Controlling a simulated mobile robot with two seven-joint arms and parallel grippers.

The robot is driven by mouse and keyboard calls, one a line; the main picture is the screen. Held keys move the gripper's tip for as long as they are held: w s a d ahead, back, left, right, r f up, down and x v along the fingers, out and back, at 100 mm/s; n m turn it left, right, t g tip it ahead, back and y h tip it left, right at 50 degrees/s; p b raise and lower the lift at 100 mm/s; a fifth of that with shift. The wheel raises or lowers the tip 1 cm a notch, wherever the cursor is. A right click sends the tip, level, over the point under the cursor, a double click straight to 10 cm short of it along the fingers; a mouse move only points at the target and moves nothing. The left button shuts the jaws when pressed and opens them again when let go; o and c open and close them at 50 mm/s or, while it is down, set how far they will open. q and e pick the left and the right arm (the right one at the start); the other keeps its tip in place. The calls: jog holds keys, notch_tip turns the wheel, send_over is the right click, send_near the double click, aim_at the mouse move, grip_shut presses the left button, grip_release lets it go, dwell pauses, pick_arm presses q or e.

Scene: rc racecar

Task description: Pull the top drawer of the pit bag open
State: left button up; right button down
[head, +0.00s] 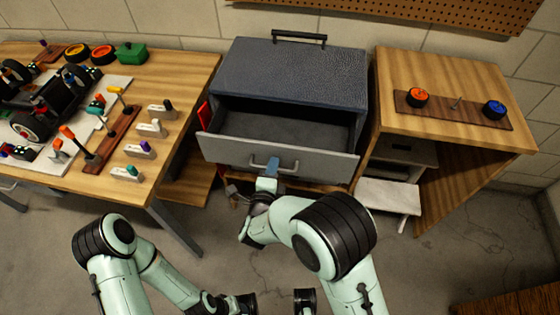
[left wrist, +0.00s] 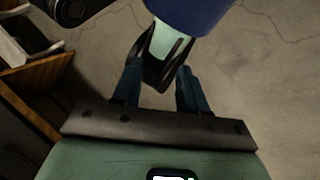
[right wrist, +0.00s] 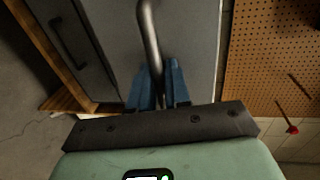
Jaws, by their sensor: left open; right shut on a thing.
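The pit bag (head: 290,75) is a dark grey textured case with a black handle on its lid. Its top drawer (head: 222,148) is pulled out, and the empty dark inside shows. My right gripper (head: 271,166) is shut on the drawer's metal bar handle (head: 291,164) at the drawer front. In the right wrist view the bar (right wrist: 149,35) runs between the blue fingers (right wrist: 158,88). My left gripper (left wrist: 160,90) is open and empty, low over the floor, with parts of my own arm beyond its fingers.
A wooden workbench (head: 185,75) at left carries an RC car (head: 65,100) and several tools. A red item (head: 203,113) shows beside the bag. The concrete floor in front holds my arms.

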pick_arm(q)
jog(key=shift+w+a+f+t+b, duration=0.3)
jog(key=shift+w+a+f+b, duration=0.2)
jog(key=shift+w+f, duration=0.25)
pick_arm(e)
jog(key=f+v, duration=0.1)
jog(key=v, duration=0.6)
jog(key=shift+s+f, duration=0.15)
jog(key=shift+s, duration=0.35)
jog(key=shift+a, duration=0.15)
jog(key=c, duration=1.4)
grip_release()
jog(key=shift+o, duration=0.2)
pick_arm(q)
jog(key=shift+s+d+r+p, duration=0.3)
jog(key=shift+s+r, duration=0.1)
jog(key=shift+s, duration=0.1)
pick_arm(e)
jog(key=v, duration=1.3)
jog(key=shift+s, duration=0.15)
